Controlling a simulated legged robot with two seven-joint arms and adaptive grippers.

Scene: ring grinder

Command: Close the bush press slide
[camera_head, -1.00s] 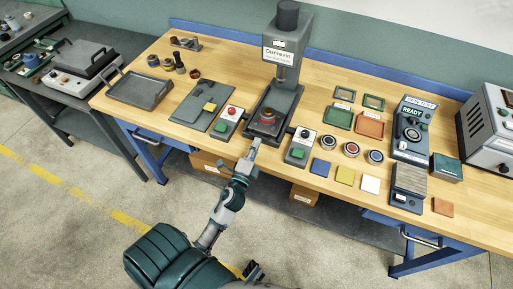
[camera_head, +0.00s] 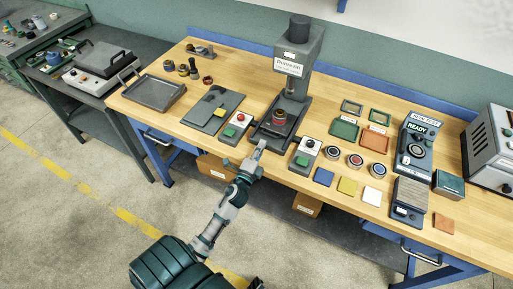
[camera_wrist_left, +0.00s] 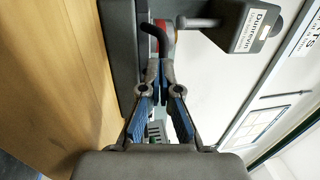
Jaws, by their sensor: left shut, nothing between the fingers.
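My right gripper is not in view.
Button boxes (camera_head: 238,124) and (camera_head: 305,152) stand left and right of the press base, close to my gripper. A grey tray (camera_head: 158,93) lies at left. Round gauges, coloured tiles and a READY tester (camera_head: 416,140) fill the right side.

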